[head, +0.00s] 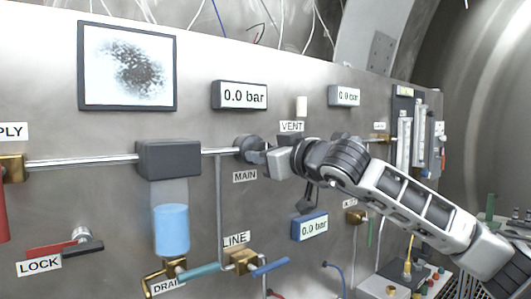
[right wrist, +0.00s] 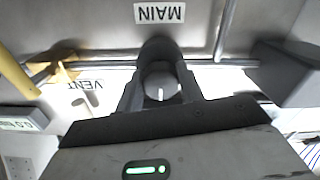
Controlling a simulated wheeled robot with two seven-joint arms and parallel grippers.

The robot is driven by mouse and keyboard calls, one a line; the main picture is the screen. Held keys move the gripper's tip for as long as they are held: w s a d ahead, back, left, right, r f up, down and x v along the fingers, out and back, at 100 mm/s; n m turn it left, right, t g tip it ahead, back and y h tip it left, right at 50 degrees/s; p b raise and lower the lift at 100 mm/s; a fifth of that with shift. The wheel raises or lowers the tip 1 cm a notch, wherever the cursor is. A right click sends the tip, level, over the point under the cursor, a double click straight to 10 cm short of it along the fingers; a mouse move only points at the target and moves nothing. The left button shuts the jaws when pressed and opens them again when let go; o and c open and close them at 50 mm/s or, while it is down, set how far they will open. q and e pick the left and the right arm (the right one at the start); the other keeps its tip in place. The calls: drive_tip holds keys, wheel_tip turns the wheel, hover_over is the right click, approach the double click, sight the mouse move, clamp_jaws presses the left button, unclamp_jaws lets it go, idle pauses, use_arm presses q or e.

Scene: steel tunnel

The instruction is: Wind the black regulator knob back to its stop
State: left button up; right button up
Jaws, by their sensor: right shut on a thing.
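The black regulator knob (head: 247,146) stands out from the steel panel just above the MAIN label (head: 244,176). My right gripper (head: 266,157) reaches in from the right and its fingers are at the knob. In the right wrist view the knob (right wrist: 159,80) sits between the two fingers of the right gripper (right wrist: 160,92), which are shut on it. A short white mark shows on its round grey face. My left gripper is in neither view.
A VENT label (head: 291,127) and white peg (head: 302,106) are close above my right gripper. A grey block (head: 168,160) with a blue bowl (head: 171,230) is to the left. Displays (head: 240,95) read 0.0 bar. A blue display (head: 310,226) is below my arm.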

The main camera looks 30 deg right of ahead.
drive_tip(key=shift+a+f, duration=0.1)
drive_tip(key=shift+f, duration=0.15)
drive_tip(key=o, duration=1)
drive_tip(key=shift+r, duration=0.15)
drive_tip(key=shift+s, duration=0.1)
use_arm(q)
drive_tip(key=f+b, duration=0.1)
drive_tip(key=b, duration=0.2)
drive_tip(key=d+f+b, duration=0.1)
drive_tip(key=b, duration=0.2)
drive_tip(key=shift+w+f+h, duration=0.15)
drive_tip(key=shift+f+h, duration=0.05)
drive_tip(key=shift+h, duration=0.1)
use_arm(e)
drive_tip(key=s, duration=0.5)
drive_tip(key=s+d, duration=0.1)
drive_tip(key=s, duration=0.9)
drive_tip(key=shift+s+d, duration=0.15)
drive_tip(key=shift+s, duration=0.25)
